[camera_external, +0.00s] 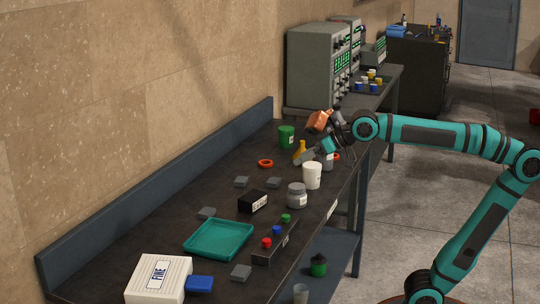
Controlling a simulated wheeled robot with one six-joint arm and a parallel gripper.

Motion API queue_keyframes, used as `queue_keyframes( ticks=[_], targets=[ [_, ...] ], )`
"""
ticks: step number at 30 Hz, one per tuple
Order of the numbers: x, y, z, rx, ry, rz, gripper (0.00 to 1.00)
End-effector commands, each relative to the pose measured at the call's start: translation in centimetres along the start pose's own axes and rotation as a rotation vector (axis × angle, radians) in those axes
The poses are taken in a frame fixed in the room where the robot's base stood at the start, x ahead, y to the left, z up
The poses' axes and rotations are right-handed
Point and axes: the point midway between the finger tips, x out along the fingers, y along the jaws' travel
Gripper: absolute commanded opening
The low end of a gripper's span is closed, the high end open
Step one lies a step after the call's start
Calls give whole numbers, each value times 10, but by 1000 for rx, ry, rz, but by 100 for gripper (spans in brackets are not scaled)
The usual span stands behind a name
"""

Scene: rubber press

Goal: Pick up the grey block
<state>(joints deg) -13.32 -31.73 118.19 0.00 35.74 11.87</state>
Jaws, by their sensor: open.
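My gripper (303,157) is open over the far part of the bench, behind and to the right of the middle pair. It is small in view, and I see no grey block between its fingers.
A teal tray (219,239), black box (252,202), button strip (276,243), grey jar (297,195) and white cup (312,175) stand on the bench (160,235). A green pot (286,136), yellow bottle (301,149) and orange ring (265,163) are near my gripper. A white box (158,279) is in front.

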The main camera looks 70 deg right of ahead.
Motion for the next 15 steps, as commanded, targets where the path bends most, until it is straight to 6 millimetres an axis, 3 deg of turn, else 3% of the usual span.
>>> queue_keyframes(
  ticks=[6, 15],
  targets=[
    [42, -48, -14, 20, -204, -23, 80],
    [90, -121, -17, 29, -475, -9, 80]
  ],
)
